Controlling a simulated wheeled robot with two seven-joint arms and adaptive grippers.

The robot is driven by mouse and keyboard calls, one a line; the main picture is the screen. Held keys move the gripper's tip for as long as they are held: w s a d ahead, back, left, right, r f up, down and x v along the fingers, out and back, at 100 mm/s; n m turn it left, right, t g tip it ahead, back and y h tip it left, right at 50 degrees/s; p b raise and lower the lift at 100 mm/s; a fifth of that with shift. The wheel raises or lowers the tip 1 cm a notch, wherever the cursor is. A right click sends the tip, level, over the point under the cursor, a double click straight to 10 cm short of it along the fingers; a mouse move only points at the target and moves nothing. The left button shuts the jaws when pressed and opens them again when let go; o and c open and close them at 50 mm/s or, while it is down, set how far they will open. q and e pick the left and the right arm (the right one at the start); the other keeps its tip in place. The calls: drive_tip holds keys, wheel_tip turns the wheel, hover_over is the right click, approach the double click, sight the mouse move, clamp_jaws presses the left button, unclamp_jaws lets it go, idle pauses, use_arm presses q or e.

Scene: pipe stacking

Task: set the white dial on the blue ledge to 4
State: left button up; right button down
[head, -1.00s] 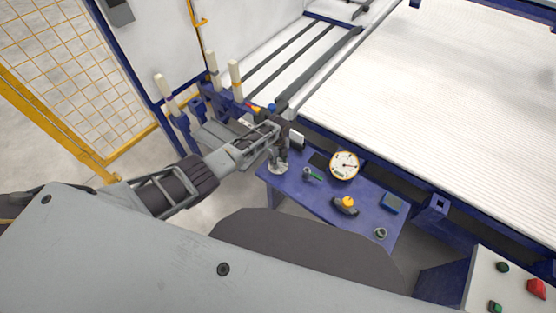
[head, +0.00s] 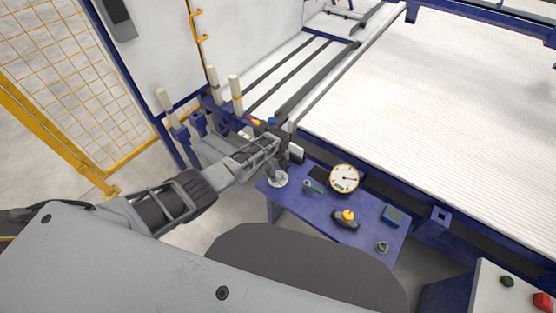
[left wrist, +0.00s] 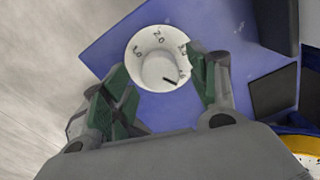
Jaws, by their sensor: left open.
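The white dial (head: 278,180) sits at the left end of the blue ledge (head: 305,207). In the left wrist view the dial (left wrist: 147,47) shows a round face with numbers along its rim and a raised knob (left wrist: 160,70) in the middle. A dark pointer line on the knob points to the lower right, near the last numbers, which the right finger partly hides. My left gripper (left wrist: 158,82) is open, its green-padded fingers on either side of the dial. In the head view the left gripper (head: 283,163) is above the dial. My right gripper is not in view.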

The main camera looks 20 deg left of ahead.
sight(278, 174)
use_arm(q)
wheel_tip(278, 174, up, 11)
drive_tip(key=shift+r, duration=0.2)
idle(0.7)
idle(0.5)
